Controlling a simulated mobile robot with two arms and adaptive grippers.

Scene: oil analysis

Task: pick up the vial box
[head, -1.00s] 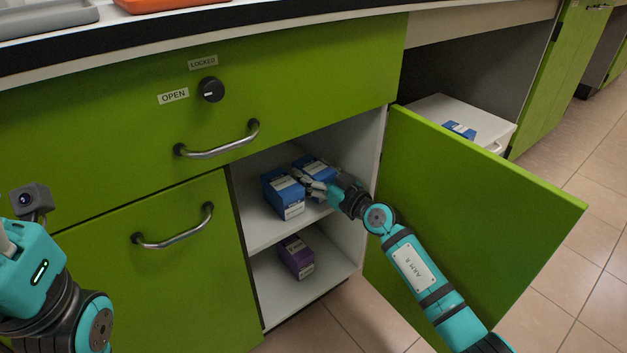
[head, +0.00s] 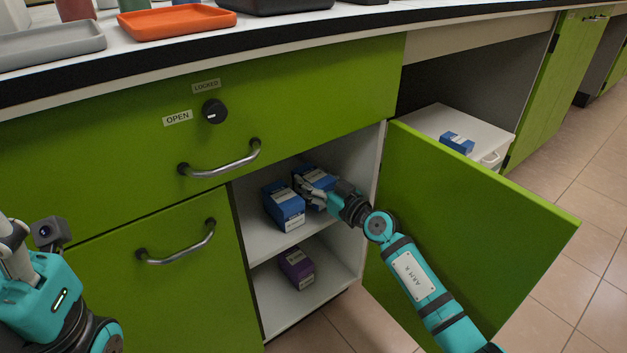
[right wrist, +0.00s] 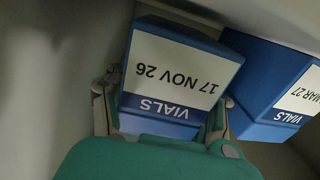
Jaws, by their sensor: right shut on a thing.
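In the head view, two blue vial boxes stand on the upper shelf of the open cabinet. My right gripper (head: 312,188) reaches in and is shut on the right-hand vial box (head: 321,175), partly hiding it. In the right wrist view, this box (right wrist: 180,68) has a white label reading "VIALS" and "17 NOV 26", upside down, and sits between the fingers (right wrist: 163,115). The other blue vial box (head: 285,207) is close beside it; in the wrist view its label (right wrist: 297,95) shows "MAR 27". My left gripper (head: 14,248) is cut off at the left edge, away from the boxes.
A purple box (head: 297,268) stands on the lower shelf. The open green door (head: 470,215) is to the right of my right arm. Another blue box (head: 456,143) sits on a white unit (head: 430,122) beyond the door. An orange tray (head: 178,22) is on the counter.

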